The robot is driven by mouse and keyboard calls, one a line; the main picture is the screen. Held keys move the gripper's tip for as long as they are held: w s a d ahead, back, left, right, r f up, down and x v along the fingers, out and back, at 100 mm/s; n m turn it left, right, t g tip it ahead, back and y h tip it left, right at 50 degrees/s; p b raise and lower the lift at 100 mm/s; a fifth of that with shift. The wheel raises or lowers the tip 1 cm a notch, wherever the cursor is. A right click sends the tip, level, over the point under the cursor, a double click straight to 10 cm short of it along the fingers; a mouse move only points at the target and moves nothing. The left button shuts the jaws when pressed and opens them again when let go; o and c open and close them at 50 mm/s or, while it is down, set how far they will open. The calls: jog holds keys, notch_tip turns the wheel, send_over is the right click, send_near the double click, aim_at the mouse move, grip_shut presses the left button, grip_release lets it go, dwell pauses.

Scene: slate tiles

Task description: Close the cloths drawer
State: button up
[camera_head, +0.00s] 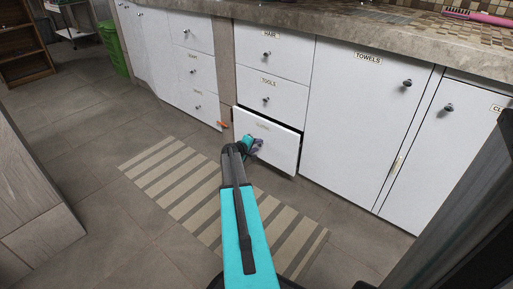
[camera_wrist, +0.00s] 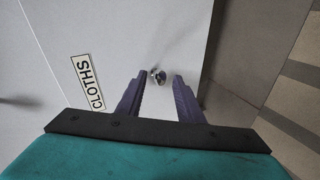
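The cloths drawer (camera_head: 283,149) is the lowest white drawer under the tools drawer. It stands partly pulled out, with a dark gap along its top edge. Its front also fills much of the wrist view (camera_wrist: 135,35), with the "CLOTHS" label (camera_wrist: 88,82) left of my fingers. My gripper (camera_head: 258,146) is at the drawer front, low over the floor. In the wrist view my gripper (camera_wrist: 160,78) is open, and the round metal knob (camera_wrist: 158,75) shows between its fingertips. Some space shows beside the knob; I cannot tell whether the tips reach past it.
The tools drawer (camera_head: 270,98) and hair drawer (camera_head: 273,56) above look shut. The towels door (camera_head: 345,125) is to the right. A striped rug (camera_head: 185,185) lies on the tiled floor below. An orange object (camera_head: 222,124) sticks out by the left cabinets.

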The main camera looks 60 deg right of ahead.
grip_shut()
jog(key=shift+w, duration=0.2)
